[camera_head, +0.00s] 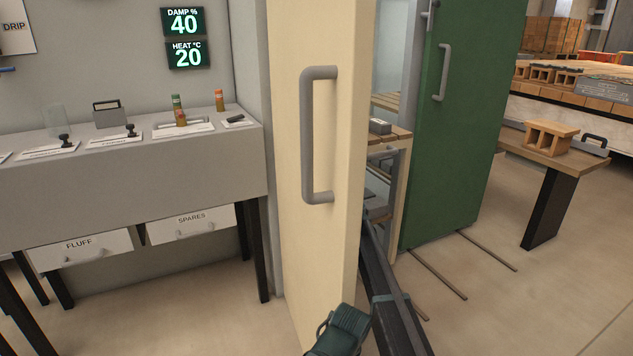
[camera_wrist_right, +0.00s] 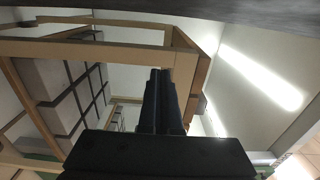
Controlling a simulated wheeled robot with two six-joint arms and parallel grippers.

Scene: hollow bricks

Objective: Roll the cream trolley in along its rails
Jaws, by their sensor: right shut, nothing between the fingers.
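The cream trolley shows in the head view as a tall cream front panel (camera_head: 288,150) with a grey bar handle (camera_head: 308,135). Behind its right edge are slatted shelves and a cream frame post (camera_head: 402,190), though I cannot tell which trolley these belong to. My right arm reaches up past the panel's right edge, and its far end is partly hidden there. In the right wrist view my right gripper (camera_wrist_right: 160,75) is shut and empty, close to a pale wooden frame (camera_wrist_right: 100,48); contact is unclear. My left gripper is not in view.
A green panel (camera_head: 455,120) with a handle stands to the right, with thin floor rails (camera_head: 440,275) before it. A grey counter (camera_head: 130,180) with drawers stands left. A low bench (camera_head: 560,160) holding a hollow brick (camera_head: 548,136) is right. Floor at lower right is clear.

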